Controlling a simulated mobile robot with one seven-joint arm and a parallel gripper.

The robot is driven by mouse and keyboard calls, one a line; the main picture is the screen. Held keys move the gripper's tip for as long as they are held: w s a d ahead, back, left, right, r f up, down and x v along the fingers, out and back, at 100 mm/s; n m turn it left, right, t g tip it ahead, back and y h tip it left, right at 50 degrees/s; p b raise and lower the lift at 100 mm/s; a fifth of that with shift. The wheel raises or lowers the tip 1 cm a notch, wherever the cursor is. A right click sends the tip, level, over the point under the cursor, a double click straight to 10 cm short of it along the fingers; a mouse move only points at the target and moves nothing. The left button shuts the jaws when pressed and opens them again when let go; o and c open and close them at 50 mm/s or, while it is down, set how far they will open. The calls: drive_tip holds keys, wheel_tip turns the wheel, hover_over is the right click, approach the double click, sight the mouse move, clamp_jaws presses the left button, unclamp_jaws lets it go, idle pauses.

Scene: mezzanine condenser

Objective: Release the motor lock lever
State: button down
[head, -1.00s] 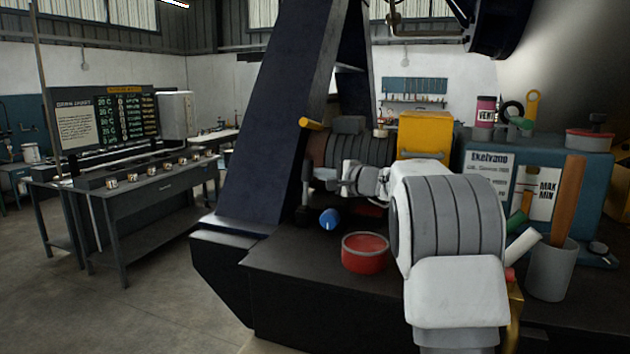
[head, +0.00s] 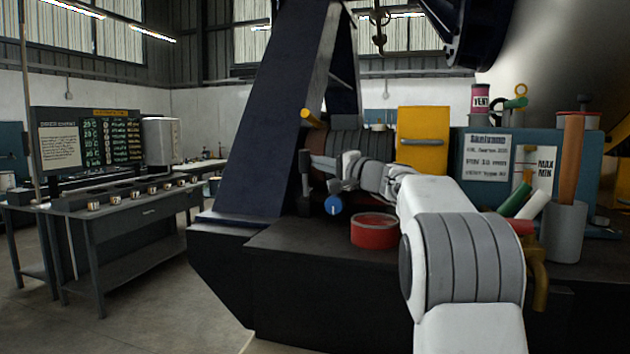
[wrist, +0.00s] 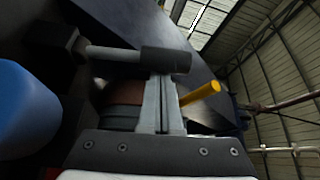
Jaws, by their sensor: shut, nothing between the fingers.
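A lever with a dark cylindrical grip (head: 304,160) stands upright at the left end of the ribbed motor (head: 362,142). The wrist view shows its grip (wrist: 166,61), a pale rod and a dark block at the base. My gripper (head: 320,162) points left at the grip. In the wrist view my gripper (wrist: 160,85) is shut and empty, its tips at or very near the grip; I cannot tell whether they touch. A yellow rod (head: 312,118) sticks out above the lever, and it also shows behind my fingers (wrist: 201,94).
A blue knob (head: 333,205) sits just below my gripper. A red tin (head: 374,231) stands on the dark bench. A yellow box (head: 423,139) adjoins the motor. A dark slanted support (head: 265,120) rises behind the lever. A grey cup (head: 564,232) holds tools at right.

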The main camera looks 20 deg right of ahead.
drive_tip(key=s+a+b, duration=0.1)
drive_tip(key=b, duration=0.1)
drive_tip(key=s+a+f+b, duration=0.1)
drive_tip(key=b, duration=0.2)
drive_tip(key=s+b, duration=0.2)
drive_tip(key=b, duration=0.1)
drive_tip(key=shift+a+f, duration=0.3)
drive_tip(key=shift+a, duration=0.1)
drive_tip(key=shift+s+a+f+b, duration=0.1)
drive_tip(key=shift+b, duration=0.2)
drive_tip(key=s+d+r+p, duration=0.5)
drive_tip(key=s+d+r, duration=0.2)
drive_tip(key=d+r, duration=0.2)
wheel_tip(320, 180, up, 2)
drive_tip(key=shift+d+r+p, duration=0.15)
drive_tip(key=shift+d+p, duration=0.15)
drive_tip(key=shift+p, duration=0.05)
drive_tip(key=shift+s, duration=0.1)
